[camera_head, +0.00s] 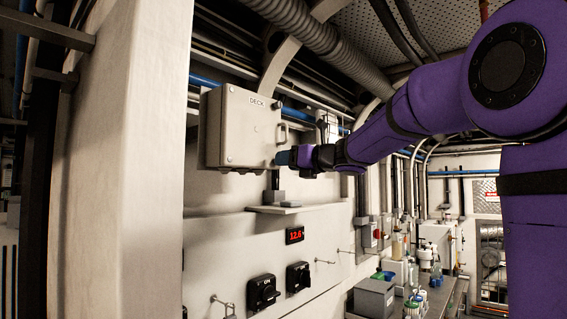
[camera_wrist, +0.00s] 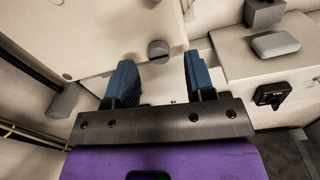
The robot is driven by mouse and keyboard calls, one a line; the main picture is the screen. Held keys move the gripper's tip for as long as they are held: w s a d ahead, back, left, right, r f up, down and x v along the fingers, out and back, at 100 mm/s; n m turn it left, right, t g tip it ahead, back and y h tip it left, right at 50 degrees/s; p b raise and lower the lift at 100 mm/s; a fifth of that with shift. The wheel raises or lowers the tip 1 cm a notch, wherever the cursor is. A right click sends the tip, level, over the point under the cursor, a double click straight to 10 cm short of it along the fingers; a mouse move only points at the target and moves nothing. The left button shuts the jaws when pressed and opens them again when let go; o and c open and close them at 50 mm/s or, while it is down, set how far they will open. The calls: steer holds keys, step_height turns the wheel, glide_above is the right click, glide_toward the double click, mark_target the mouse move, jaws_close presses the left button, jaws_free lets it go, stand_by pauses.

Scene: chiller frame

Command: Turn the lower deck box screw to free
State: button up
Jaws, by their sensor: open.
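The pale grey deck box (camera_head: 235,130), labelled DECK, is mounted on the wall in the head view. Its door is shut and has a handle (camera_head: 283,132) on the right edge. The box's face (camera_wrist: 95,35) fills the upper left of the wrist view. A round grey slotted screw (camera_wrist: 158,48) shows at its edge. My gripper (camera_wrist: 160,66) is open, its two blue fingers to either side of the screw in that view and apart from it. In the head view my gripper (camera_head: 285,157) is at the box's lower right corner and hides the screw there.
A small shelf (camera_head: 288,208) with grey blocks is below the box; it also shows in the wrist view (camera_wrist: 245,65). A red display (camera_head: 295,235) and dark rotary knobs (camera_head: 263,292) are lower on the wall. A cluttered bench (camera_head: 435,295) is at lower right.

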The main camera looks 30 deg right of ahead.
steer(key=shift+x, duration=1)
jaws_close()
steer(key=shift+n, duration=0.4)
steer(key=n, duration=1.6)
steer(key=shift+r+n+h, duration=0.1)
steer(key=shift+n+h, duration=0.2)
steer(key=shift+h, duration=0.1)
